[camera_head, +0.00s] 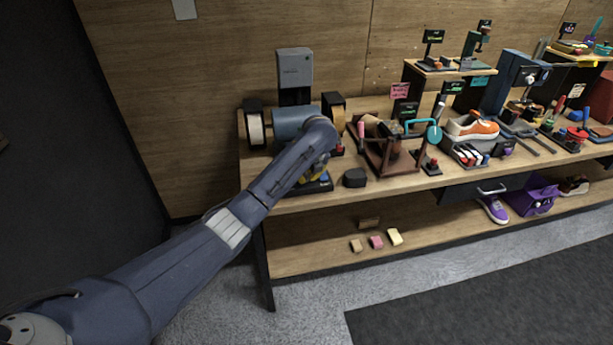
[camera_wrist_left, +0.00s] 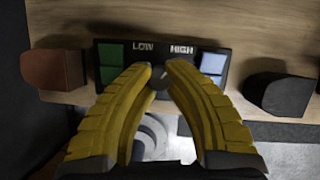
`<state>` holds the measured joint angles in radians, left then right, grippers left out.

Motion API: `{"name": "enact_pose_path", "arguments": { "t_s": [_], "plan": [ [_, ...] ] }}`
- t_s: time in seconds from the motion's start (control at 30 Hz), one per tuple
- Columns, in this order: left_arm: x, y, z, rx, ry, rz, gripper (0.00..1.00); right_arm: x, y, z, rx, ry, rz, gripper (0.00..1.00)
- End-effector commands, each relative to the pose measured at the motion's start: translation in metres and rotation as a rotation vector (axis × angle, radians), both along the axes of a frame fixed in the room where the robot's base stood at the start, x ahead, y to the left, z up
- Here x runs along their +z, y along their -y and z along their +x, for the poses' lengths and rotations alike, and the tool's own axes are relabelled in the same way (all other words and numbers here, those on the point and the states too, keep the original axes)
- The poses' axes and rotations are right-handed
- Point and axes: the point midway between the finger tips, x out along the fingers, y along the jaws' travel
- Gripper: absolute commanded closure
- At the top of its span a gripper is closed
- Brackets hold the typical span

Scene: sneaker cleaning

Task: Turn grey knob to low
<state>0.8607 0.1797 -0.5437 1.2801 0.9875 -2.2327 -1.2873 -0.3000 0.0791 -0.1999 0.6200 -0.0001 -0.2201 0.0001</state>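The grey knob (camera_wrist_left: 161,80) sits in the middle of a black control panel (camera_wrist_left: 190,47), between the printed words LOW at left and HIGH at right. Its pointer mark is too dark to read clearly. My left gripper (camera_wrist_left: 162,68) has yellow fingers close on both sides of the knob, which they partly hide; they appear shut on it. In the head view the left gripper (camera_head: 314,172) reaches down to the panel (camera_head: 320,187) at the front of the polishing machine (camera_head: 289,122). The knob is hidden there. My right gripper is not in view.
A green block (camera_wrist_left: 110,54) and a light-blue block (camera_wrist_left: 213,63) flank the labels. A brown block (camera_wrist_left: 54,68) and a black block (camera_wrist_left: 283,95) stand left and right of the panel. A wooden rack (camera_head: 388,158) and shoe-care items fill the bench to the right.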

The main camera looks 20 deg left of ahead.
Motion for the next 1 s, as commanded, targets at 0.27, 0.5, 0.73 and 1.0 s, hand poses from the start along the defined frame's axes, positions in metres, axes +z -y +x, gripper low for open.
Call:
{"name": "enact_pose_path", "arguments": {
  "t_s": [0.27, 0.5, 0.73, 1.0],
  "plan": [
    [-0.0027, 0.0013, -0.0014, 0.004, -0.005, -0.002, 1.0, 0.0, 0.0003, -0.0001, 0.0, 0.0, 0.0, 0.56],
    [-0.0038, 0.0024, -0.0016, 0.083, -0.008, -0.002, 1.0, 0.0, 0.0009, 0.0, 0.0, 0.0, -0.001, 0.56],
    [-0.0043, 0.0044, -0.0011, 0.264, -0.01, -0.003, 1.0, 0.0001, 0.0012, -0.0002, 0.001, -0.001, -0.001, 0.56],
    [-0.0052, 0.0062, -0.0005, 0.521, -0.013, -0.004, 1.0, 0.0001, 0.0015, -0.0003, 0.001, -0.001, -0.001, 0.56]
  ]
}}
